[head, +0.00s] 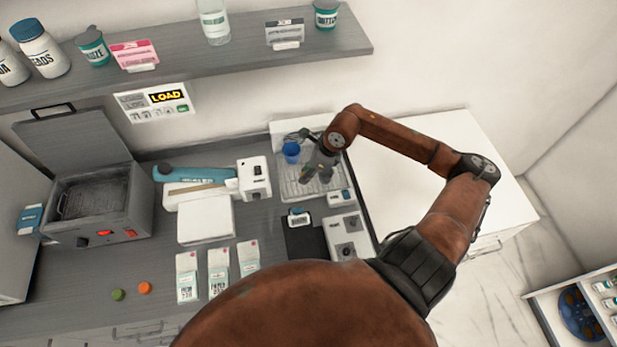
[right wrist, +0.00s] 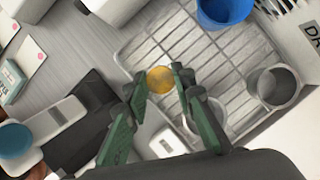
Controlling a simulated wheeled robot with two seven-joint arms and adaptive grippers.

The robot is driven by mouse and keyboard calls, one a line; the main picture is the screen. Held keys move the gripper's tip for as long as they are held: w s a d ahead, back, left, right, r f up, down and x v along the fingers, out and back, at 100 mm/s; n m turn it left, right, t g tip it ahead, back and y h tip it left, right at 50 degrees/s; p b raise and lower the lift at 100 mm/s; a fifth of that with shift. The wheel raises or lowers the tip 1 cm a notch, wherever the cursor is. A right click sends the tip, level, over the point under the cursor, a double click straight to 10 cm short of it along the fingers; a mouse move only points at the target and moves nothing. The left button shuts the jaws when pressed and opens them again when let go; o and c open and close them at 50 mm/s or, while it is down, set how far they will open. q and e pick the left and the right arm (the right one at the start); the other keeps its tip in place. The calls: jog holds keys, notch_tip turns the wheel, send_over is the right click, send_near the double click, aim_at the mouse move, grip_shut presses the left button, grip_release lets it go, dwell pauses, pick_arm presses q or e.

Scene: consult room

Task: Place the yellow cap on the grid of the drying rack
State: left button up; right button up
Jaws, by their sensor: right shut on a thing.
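The yellow cap (right wrist: 160,79) is a small round disc between the fingertips of my right gripper (right wrist: 160,76) in the right wrist view, and the gripper is shut on it. The drying rack (right wrist: 240,48) is a pale tray with a wire grid, and the cap shows over its edge area. I cannot tell whether the cap touches the grid. In the head view my right gripper (head: 318,172) is over the rack (head: 292,189), and the cap is hard to make out there. My left gripper is not in view.
On the rack stand a blue cup (right wrist: 225,10) and a grey metal cup (right wrist: 277,87). A clear glass (right wrist: 205,117) is close to the right finger. In the head view, orange (head: 145,287) and green (head: 118,294) caps lie on the counter at left. The white top at right is clear.

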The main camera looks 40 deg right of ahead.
jog(key=shift+s+d+f, duration=0.1)
jog(key=shift+d+f, duration=0.1)
jog(key=shift+f, duration=0.05)
jog(key=f, duration=0.1)
jog(key=f+p, duration=0.1)
jog(key=f, duration=0.1)
jog(key=shift+d+f, duration=0.2)
jog(key=shift+f, duration=0.15)
jog(key=o, duration=1)
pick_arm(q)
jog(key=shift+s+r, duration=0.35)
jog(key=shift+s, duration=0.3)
pick_arm(e)
jog(key=shift+r, duration=0.3)
pick_arm(q)
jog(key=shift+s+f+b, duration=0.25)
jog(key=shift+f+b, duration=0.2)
jog(key=shift+b, duration=0.15)
pick_arm(e)
jog(key=v, duration=1.1)
jog(key=shift+s+d+r, duration=0.1)
jog(key=shift+s+r, duration=0.15)
jog(key=shift+r, duration=0.05)
